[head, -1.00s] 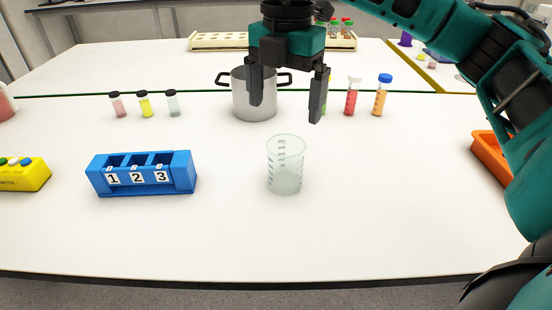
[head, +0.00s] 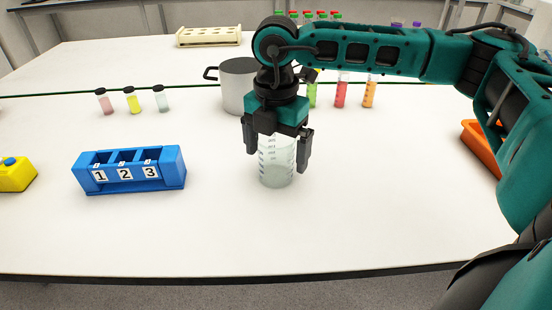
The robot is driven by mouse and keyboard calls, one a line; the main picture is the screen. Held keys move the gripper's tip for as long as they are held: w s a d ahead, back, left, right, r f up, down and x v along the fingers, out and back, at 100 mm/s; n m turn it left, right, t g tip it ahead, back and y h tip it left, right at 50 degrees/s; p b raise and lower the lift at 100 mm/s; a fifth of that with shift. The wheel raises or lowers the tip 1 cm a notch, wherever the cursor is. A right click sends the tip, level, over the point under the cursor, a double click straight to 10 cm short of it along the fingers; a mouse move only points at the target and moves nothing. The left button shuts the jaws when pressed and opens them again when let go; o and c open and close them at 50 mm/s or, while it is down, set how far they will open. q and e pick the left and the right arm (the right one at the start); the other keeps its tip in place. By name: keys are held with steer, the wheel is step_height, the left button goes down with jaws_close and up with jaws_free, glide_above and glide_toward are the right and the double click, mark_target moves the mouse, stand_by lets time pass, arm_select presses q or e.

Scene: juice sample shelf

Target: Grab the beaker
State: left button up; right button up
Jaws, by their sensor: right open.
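The clear beaker (head: 276,168) stands upright on the white table, with dark graduation marks on its side. My right gripper (head: 277,160) is open and points down over the beaker. Its left finger is at the beaker's upper left and its right finger is at the right side. I cannot tell whether the fingers touch the glass. The gripper body hides the beaker's rim. My left gripper is not in view.
A blue rack (head: 130,170) numbered 1 to 3 stands left of the beaker. A grey pot (head: 237,86) stands behind it. Small vials (head: 132,101) and coloured tubes (head: 340,93) stand farther back. An orange tray (head: 481,147) is at the right. The table's front is clear.

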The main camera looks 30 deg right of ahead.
steer(key=shift+f, duration=0.1)
steer(key=shift+c, duration=0.2)
steer(key=c, duration=1.1)
